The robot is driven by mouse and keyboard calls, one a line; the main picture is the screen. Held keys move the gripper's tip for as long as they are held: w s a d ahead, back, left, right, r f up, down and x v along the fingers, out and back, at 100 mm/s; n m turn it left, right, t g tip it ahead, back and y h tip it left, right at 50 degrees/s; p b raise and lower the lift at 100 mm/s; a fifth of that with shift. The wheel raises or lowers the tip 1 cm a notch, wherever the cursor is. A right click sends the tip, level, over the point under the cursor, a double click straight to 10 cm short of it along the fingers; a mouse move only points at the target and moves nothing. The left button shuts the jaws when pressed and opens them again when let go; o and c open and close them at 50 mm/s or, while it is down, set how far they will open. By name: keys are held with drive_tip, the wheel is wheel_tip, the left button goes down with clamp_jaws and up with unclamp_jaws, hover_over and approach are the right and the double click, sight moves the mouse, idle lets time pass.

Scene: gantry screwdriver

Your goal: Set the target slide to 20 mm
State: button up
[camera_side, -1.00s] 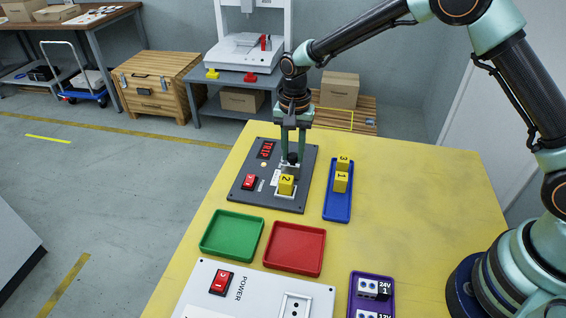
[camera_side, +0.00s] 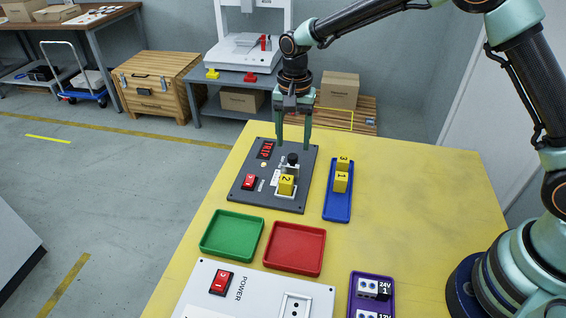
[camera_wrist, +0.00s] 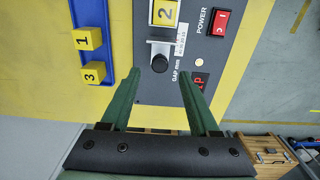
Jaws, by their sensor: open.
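The slide's black knob (camera_side: 292,159) stands on a metal bracket on the dark grey panel (camera_side: 240,196); in the wrist view the knob (camera_wrist: 160,63) is beside the "GAP mm" lettering. Yellow block 2 (camera_side: 286,184) sits in a light frame beside the bracket. A small scale strip is next to it, too small to read. My gripper (camera_side: 293,146) is open and empty, raised above the knob and apart from it. In the wrist view the gripper (camera_wrist: 159,75) has a finger on either side of the knob's line. The red display (camera_side: 266,149) is not clearly readable.
A red power switch (camera_side: 249,181) is on the panel. A blue tray (camera_side: 338,212) with yellow blocks 3 and 1 stands to the right. Green (camera_side: 231,252) and red (camera_side: 294,268) trays and a white power panel (camera_side: 255,290) lie nearer.

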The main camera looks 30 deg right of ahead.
sight(293, 156)
wheel_tip(293, 156, up, 8)
drive_tip(key=shift+r, duration=0.15)
idle(0.4)
drive_tip(key=s+d+r+n+t, duration=0.3)
drive_tip(key=s+d+r+n, duration=0.1)
drive_tip(key=s+d+r, duration=0.4)
drive_tip(key=s+d+n+t, duration=0.2)
drive_tip(key=s+d+n, duration=0.2)
drive_tip(key=s, duration=0.7)
drive_tip(key=shift+s+n+t, duration=0.25)
drive_tip(key=shift+n+t, duration=0.05)
drive_tip(key=shift+n, duration=0.2)
